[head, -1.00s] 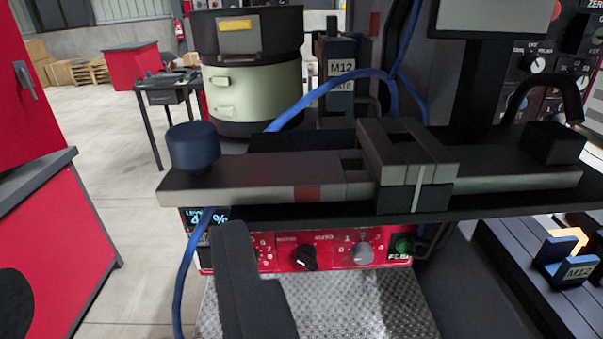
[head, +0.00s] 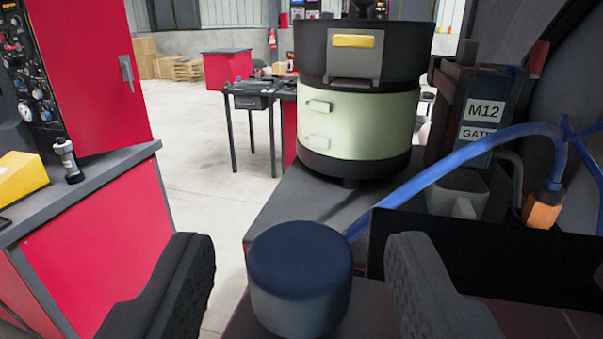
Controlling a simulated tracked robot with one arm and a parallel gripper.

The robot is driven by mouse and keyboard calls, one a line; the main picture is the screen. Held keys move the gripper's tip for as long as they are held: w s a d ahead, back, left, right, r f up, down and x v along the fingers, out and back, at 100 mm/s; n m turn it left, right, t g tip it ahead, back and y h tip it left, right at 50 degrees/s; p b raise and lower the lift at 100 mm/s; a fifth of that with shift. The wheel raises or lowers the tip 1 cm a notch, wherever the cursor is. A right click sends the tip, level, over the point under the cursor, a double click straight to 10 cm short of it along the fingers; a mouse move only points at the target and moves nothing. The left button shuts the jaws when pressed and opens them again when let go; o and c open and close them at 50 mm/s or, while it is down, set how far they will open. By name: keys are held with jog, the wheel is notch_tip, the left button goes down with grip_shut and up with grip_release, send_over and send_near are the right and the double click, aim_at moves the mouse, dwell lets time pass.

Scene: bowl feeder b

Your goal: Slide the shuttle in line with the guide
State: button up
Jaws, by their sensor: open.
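A round dark blue knob (head: 300,278) stands upright in the lower middle of the head view. My gripper (head: 302,250) is open, with one black finger to the left of the knob and one to its right. Gaps show between the knob and both fingers, so it is not gripped. A dark, reddish flat surface (head: 385,308), perhaps part of the shuttle bar, shows beside the knob and runs off at the bottom right. The guide block and most of the bar are out of view now.
A green and black bowl feeder (head: 358,125) stands behind the knob. Right of it are an M12 gate unit (head: 480,110), a grey cup (head: 457,192) and a blue hose (head: 470,160) with an orange fitting (head: 542,209). A red cabinet (head: 95,260) stands at the left.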

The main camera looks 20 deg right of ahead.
jog(key=shift+x, duration=1.2)
